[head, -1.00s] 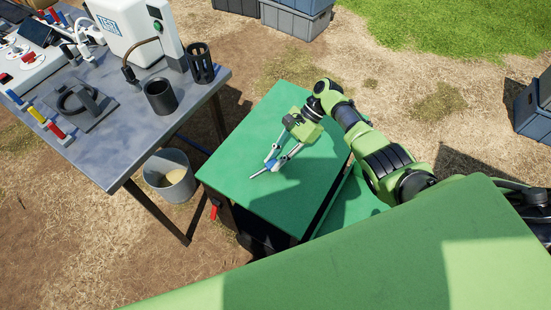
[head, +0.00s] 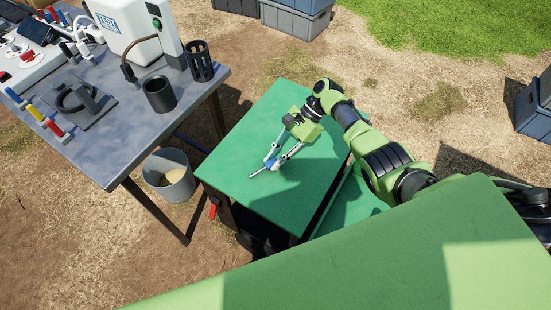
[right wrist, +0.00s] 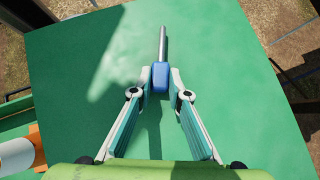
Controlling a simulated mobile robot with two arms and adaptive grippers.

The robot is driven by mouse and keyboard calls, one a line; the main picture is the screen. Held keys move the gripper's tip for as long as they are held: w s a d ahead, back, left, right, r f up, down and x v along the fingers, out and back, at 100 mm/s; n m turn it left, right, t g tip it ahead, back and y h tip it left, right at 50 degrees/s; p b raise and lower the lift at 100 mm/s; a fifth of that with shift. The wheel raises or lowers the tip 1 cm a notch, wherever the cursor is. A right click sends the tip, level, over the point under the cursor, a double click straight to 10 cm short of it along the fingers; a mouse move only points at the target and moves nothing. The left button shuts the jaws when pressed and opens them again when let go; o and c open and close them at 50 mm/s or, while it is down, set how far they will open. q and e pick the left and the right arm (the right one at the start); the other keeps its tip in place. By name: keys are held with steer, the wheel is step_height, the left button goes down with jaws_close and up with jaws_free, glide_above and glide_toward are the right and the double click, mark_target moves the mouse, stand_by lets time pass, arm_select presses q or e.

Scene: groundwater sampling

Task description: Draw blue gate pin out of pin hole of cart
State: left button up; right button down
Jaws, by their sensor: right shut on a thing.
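The blue gate pin (head: 270,163) has a blue grip and a grey metal shaft. My right gripper (head: 272,162) is shut on its blue grip, above the green cart top (head: 255,120). In the right wrist view the blue grip (right wrist: 160,78) sits between the fingertips (right wrist: 160,80), and the bare shaft points away from the gripper. The whole shaft shows, lying out over the green surface and not inside a hole. I cannot tell whether it touches the top. No pin hole can be made out. My left gripper is not in view.
A grey table (head: 120,150) with a black cup (head: 159,94), a black slotted holder (head: 200,62) and a white device stands at the left. A bucket (head: 170,178) stands on the ground between table and cart. Grey crates (head: 297,18) are at the back.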

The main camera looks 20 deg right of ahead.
steer(key=c, duration=1.8)
jaws_free()
steer(key=shift+s+f, duration=0.35)
steer(key=shift+f, duration=0.25)
steer(key=shift+c, duration=0.2)
steer(key=v, duration=1.2)
steer(key=shift+w+a+r, duration=0.15)
steer(key=shift+w+r, duration=0.3)
